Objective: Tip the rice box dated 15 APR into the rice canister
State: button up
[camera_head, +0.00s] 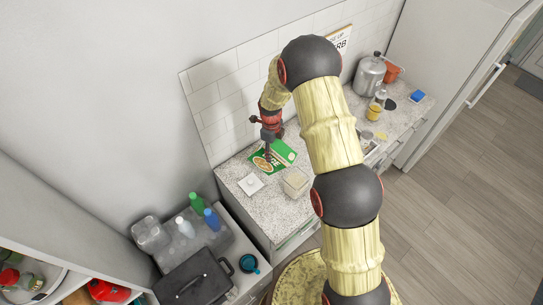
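A green box (284,152) with a pale round picture and partly covered lettering is at the counter's left end, near the tiled wall. I cannot read a date on it. A clear, open-looking square container (296,181) with pale contents stands on the counter just right of and nearer than the box; it may be the rice canister. A white square lid (251,184) lies to its left. My gripper (268,156) points down in front of the box and overlaps it. Its fingers are too small and dark to tell whether they grip it.
A steel pot (370,75), an orange pot (392,72), a yellow bottle (376,105) and a blue item (417,96) stand at the counter's right end. Several bottles, a black case (192,280) and a teal mug (248,263) are on the lower left surface. My arm hides the middle counter.

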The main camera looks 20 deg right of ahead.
notch_tip(320, 180, down, 5)
dwell(0.3)
jog(key=shift+t+y, duration=0.3)
jog(key=shift+r+t+y, duration=0.1)
jog(key=shift+t+y, duration=0.3)
jog(key=shift+r+t+y, duration=0.2)
jog(key=shift+t+y, duration=0.4)
jog(key=shift+s+d, duration=0.1)
jog(key=shift+s+d+r+t+y+b, duration=0.25)
jog(key=shift+t+y+b, duration=0.35)
jog(key=shift+b, duration=2.2)
jog(key=shift+w+r+t+y+b, duration=0.1)
jog(key=shift+r+t+y+b, duration=0.4)
jog(key=shift+b, duration=2.25)
